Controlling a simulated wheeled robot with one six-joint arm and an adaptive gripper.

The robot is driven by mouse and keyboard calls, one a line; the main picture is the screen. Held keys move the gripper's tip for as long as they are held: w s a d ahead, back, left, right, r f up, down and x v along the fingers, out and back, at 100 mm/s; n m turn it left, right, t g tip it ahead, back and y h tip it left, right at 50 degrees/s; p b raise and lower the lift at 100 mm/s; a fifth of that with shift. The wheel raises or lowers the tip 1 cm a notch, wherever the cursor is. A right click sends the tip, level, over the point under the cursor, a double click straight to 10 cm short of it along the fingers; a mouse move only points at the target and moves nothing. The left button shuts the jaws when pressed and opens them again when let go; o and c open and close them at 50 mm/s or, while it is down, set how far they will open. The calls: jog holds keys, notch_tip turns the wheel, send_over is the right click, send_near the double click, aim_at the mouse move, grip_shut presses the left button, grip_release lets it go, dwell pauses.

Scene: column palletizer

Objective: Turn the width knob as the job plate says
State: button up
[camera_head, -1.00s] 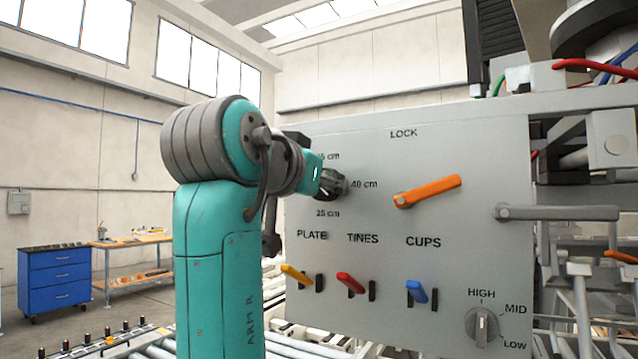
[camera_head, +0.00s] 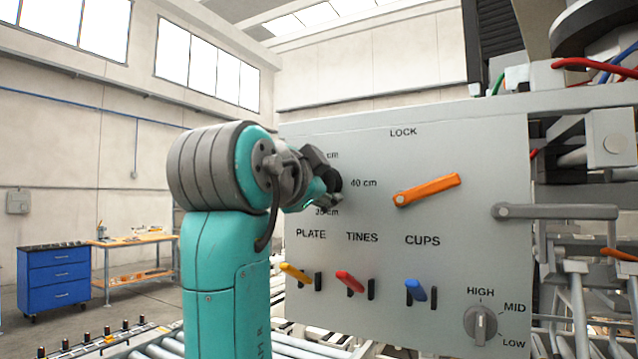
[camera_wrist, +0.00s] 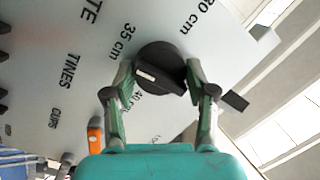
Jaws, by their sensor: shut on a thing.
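The width knob (camera_wrist: 161,70) is a dark round dial with a raised bar across it, seen in the wrist view on the grey panel (camera_head: 460,150). My gripper (camera_wrist: 163,84) is shut on the knob, one finger on each side of its bar. A white mark on the bar's left end points between the labels 35 cm (camera_wrist: 120,42) and 40 cm (camera_wrist: 146,106). A 30 cm label (camera_wrist: 196,16) lies at the upper right. In the head view my gripper (camera_head: 332,188) hides most of the knob. I see no job plate.
An orange lock lever (camera_head: 428,190) sits right of the knob. Yellow (camera_head: 295,273), red (camera_head: 350,281) and blue (camera_head: 416,290) levers line up below. A HIGH/MID/LOW selector (camera_head: 481,325) is at the lower right. A grey handle (camera_head: 560,212) juts out at the panel's right edge.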

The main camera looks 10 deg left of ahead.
jog(key=shift+f+m, duration=0.15)
jog(key=shift+m, duration=0.15)
dwell(0.4)
jog(key=o, duration=1.2)
jog(key=shift+c, duration=0.2)
jog(key=v, duration=1.2)
jog(key=shift+s, duration=0.1)
